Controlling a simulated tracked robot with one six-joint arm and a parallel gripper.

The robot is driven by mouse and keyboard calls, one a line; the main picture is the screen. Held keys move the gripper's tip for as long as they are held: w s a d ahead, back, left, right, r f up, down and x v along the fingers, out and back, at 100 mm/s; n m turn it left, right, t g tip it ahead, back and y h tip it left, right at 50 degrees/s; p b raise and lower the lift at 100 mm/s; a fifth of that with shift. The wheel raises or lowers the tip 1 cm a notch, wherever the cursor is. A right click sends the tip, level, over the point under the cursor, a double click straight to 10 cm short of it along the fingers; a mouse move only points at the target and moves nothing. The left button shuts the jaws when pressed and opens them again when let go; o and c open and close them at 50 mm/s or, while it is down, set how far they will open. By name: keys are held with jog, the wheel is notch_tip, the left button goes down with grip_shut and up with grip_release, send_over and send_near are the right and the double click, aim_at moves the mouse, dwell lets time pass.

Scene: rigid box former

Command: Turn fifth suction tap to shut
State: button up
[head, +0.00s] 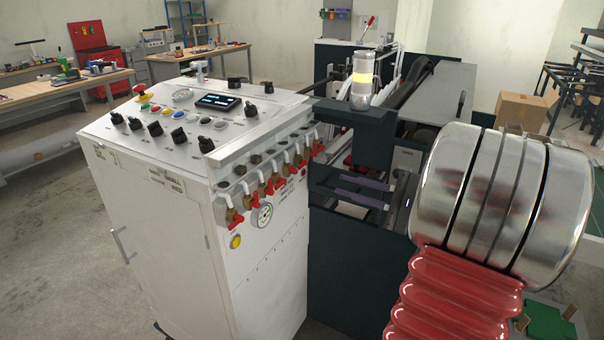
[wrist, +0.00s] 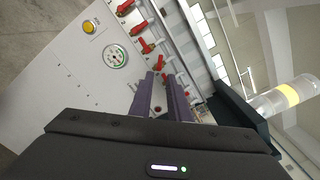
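A row of suction taps with red handles (head: 264,190) runs along the upper side of the white cabinet (head: 265,270) in the head view. In the wrist view, several red handles (wrist: 147,46) run down from the top toward my fingertips. I cannot tell for certain which one is the fifth. My gripper (head: 337,184) is to the right of the row in the head view, its purple fingers pointing left. In the wrist view, my gripper (wrist: 157,76) is open, its fingertips close to the lower handles. The fingers partly hide that end of the row, and contact cannot be judged.
A pressure gauge (head: 262,215) and a yellow button (head: 235,241) sit below the taps. Knobs and a small screen (head: 217,101) are on the sloped top. A lit beacon (head: 361,78) stands behind my gripper. Open floor lies left of the cabinet.

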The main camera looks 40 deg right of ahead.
aim_at(292, 170)
jog(key=x, duration=1.3)
jog(key=shift+c, duration=0.3)
grip_shut()
